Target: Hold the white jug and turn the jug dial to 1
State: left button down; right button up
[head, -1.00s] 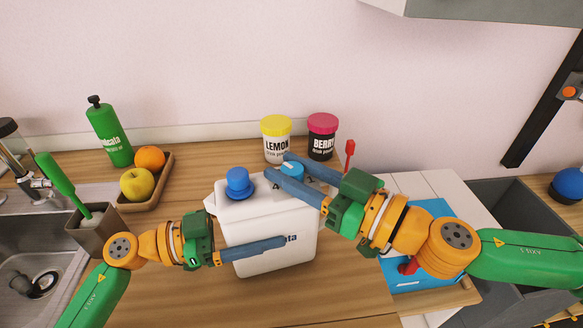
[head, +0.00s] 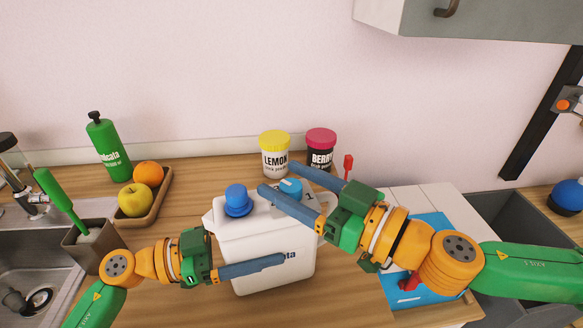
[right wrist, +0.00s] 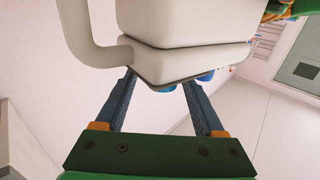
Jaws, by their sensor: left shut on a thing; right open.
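The white jug (head: 268,262) stands upright on the wooden counter, with a blue cap (head: 238,199) on its top left and a blue dial (head: 291,186) on its top right. A digit that looks like 1 shows beside the dial; the dial's exact setting cannot be read. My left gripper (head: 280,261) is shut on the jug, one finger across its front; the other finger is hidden. My right gripper (head: 277,177) is open, its fingers on either side of the dial, contact unclear. The right wrist view shows the jug (right wrist: 180,25) beyond the open fingers (right wrist: 163,85).
A lemon jar (head: 275,160) and a berry jar (head: 321,155) stand close behind the jug. A fruit tray (head: 157,199), a green bottle (head: 109,150) and a sink (head: 50,265) are at the left. A blue board (head: 425,285) lies under my right arm.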

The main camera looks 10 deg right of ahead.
aim_at(293, 184)
notch_tip(293, 184, up, 9)
jog(key=shift+r, duration=0.15)
jog(key=shift+d, duration=0.1)
jog(key=c, duration=0.3)
jog(key=s+d+f+n+g+y, duration=0.2)
jog(key=s+d+f, duration=0.35)
jog(key=f, duration=0.45)
jog(key=x, duration=0.7)
jog(key=w+x, duration=0.1)
jog(key=x, duration=0.3)
jog(key=shift+d, duration=0.35)
grip_shut()
